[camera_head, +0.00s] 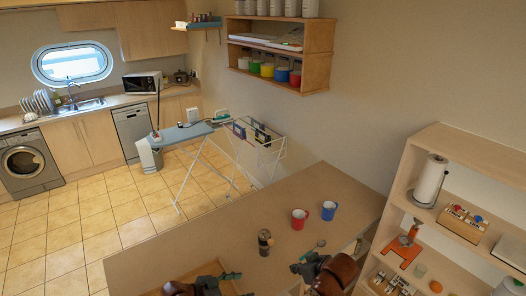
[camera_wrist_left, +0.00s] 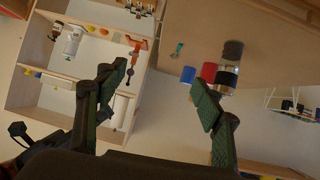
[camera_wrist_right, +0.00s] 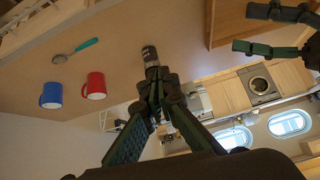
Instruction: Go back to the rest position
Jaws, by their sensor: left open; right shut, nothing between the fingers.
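My right gripper (camera_head: 297,268) is at the near side of the wooden table (camera_head: 240,215), with its arm coming from the right. In the right wrist view its fingers (camera_wrist_right: 153,88) are shut together with nothing between them. A dark cylindrical grinder (camera_head: 264,243) stands on the table. It also shows just beyond the right fingertips (camera_wrist_right: 149,53), and I cannot tell whether they touch. My left gripper (camera_head: 236,277) is low in the head view. In the left wrist view its fingers (camera_wrist_left: 163,82) are spread wide and empty. The two grippers are apart.
A red mug (camera_head: 298,222), a blue mug (camera_head: 329,211) and a teal-handled spoon (camera_wrist_right: 86,43) are on the table. A wooden shelf unit (camera_head: 405,165) stands at the right. A drying rack (camera_head: 262,140) and ironing board (camera_head: 187,133) stand beyond the table.

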